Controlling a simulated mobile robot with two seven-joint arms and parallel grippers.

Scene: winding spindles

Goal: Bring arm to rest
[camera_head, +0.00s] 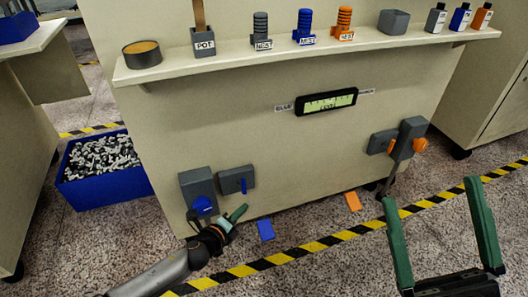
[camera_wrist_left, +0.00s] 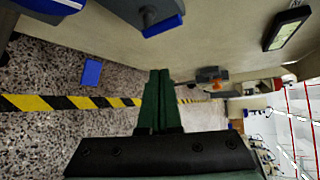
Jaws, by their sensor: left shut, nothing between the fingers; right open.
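My left gripper (camera_head: 238,213) is low in front of the cabinet, near the grey box with the blue knob (camera_head: 202,205). In the left wrist view its green fingers (camera_wrist_left: 158,100) are pressed together with nothing between them. My right gripper (camera_head: 433,215) is at the lower right of the head view, over the floor. Its two green fingers stand wide apart and empty.
The cabinet (camera_head: 250,110) carries a shelf (camera_head: 290,55) with nests, a pot and bottles. Grey boxes with an orange knob (camera_head: 420,145) sit at right. Blue (camera_head: 266,229) and orange (camera_head: 352,201) pedals lie below. A blue bin (camera_head: 75,192) stands left. Striped tape crosses the floor.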

